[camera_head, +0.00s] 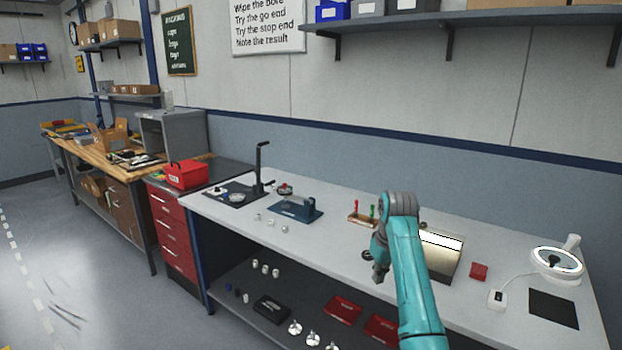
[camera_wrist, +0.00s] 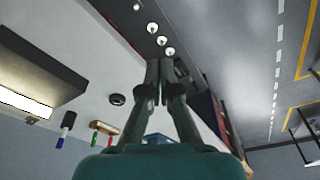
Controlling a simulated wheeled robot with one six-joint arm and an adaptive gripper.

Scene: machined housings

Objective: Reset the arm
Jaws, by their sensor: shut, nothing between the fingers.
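My arm, teal with grey joints, rises over the front right of the long workbench (camera_head: 340,240) in the head view. My gripper (camera_head: 377,272) hangs from its wrist near the bench's front edge, small and dark there. In the wrist view my gripper (camera_wrist: 160,64) shows its two fingers together at the tips, with nothing between them. The fingers appear apart from the bench objects.
A stand with red and green handled tools (camera_head: 362,218) and a bright panelled box (camera_head: 440,251) lie near the arm. A red block (camera_head: 479,271), ring lamp (camera_head: 556,263) and blue fixture (camera_head: 296,208) also occupy the bench. Small white parts (camera_wrist: 161,40) lie beyond the fingertips.

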